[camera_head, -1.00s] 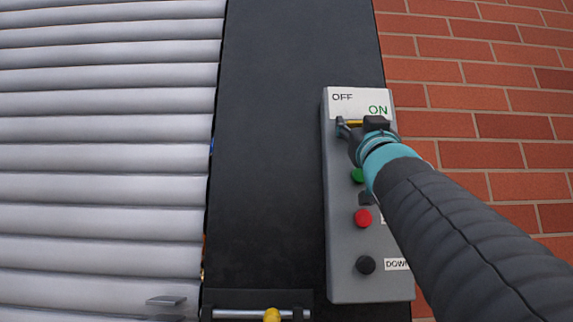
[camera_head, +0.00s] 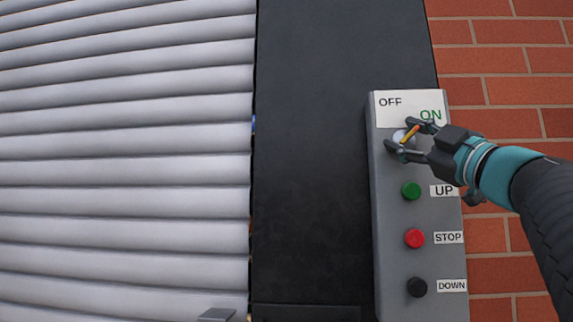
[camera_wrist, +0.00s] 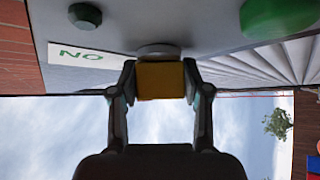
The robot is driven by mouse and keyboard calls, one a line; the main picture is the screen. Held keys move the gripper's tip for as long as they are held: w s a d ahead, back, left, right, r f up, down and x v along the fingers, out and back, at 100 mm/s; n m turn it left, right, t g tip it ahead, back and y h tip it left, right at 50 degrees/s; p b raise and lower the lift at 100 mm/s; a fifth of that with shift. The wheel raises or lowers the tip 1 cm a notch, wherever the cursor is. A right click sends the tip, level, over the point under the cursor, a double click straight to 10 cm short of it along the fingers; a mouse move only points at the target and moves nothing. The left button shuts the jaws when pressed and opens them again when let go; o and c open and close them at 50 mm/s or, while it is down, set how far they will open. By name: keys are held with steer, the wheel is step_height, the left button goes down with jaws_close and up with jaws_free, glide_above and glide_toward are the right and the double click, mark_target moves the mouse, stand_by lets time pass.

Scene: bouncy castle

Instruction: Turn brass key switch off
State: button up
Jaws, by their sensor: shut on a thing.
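The brass key (camera_head: 410,134) sits in a round pale lock (camera_head: 399,136) near the top of a grey control box (camera_head: 395,215). The key's bar slants up to the right, towards the green ON; OFF is at the upper left on the white label (camera_head: 404,112). My gripper (camera_head: 408,135) comes in from the right, one finger above the key and one below. In the wrist view the key (camera_wrist: 160,80) is a yellow block between both fingertips, in front of the white lock ring (camera_wrist: 158,50). My gripper is shut on it.
Below the lock are a green UP button (camera_head: 411,191), a red STOP button (camera_head: 414,238) and a black DOWN button (camera_head: 417,287). A dark post (camera_head: 310,150) and white shutter slats (camera_head: 120,170) lie left. A brick wall (camera_head: 500,60) is right.

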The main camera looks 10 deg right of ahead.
steer(key=n+g+y, duration=0.1)
steer(key=n+g, duration=0.1)
steer(key=n+g+y, duration=0.1)
steer(key=n, duration=0.2)
steer(key=shift+d+n+g, duration=0.1)
steer(key=shift+n+g, duration=0.2)
steer(key=shift+g, duration=0.1)
steer(key=shift+n+g+h, duration=0.4)
steer(key=shift+n+g, duration=1.2)
steer(key=shift+n, duration=0.3)
steer(key=o, duration=1.2)
steer(key=shift+c, duration=0.2)
steer(key=v, duration=1.1)
steer(key=shift+s+d, duration=0.2)
steer(key=shift+s, duration=0.15)
steer(key=shift+r, duration=0.2)
